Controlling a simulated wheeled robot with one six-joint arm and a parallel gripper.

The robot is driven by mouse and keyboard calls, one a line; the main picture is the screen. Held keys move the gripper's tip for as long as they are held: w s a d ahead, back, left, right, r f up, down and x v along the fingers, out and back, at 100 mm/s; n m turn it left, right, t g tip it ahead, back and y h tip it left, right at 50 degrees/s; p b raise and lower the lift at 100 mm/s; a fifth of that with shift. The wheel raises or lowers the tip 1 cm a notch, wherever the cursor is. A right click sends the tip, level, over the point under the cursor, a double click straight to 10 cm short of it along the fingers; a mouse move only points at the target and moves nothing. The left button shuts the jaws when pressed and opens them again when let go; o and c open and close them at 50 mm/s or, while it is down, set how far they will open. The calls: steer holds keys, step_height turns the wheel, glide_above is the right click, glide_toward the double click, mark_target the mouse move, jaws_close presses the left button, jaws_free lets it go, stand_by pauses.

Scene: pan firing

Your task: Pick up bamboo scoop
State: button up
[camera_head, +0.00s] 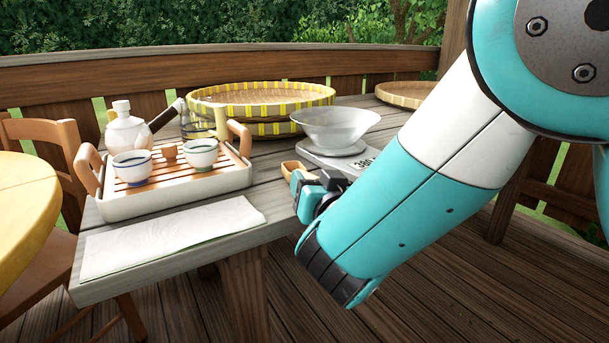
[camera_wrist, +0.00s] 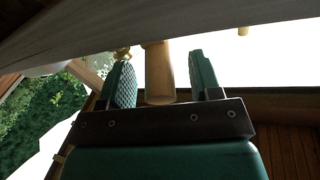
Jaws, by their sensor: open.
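The bamboo scoop (camera_head: 291,166) is a small tan piece on the grey wooden table, right of the tea tray, partly hidden by my gripper. My gripper (camera_head: 306,186) is low over the table's front edge, right beside the scoop. In the wrist view, a long tan piece that looks like the scoop (camera_wrist: 159,75) lies between the two green fingers, with a gap on each side. The fingers are open and do not appear to touch it. My arm hides part of the table on the right.
A white tea tray (camera_head: 180,203) with cups and a teapot stands to the left. A white cloth (camera_head: 165,238) lies in front of it. A scale (camera_head: 318,157) bearing a clear bowl (camera_head: 335,128) is just behind my gripper. Yellow-rimmed baskets (camera_head: 262,112) stand at the back.

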steer(key=shift+c, duration=0.5)
jaws_close()
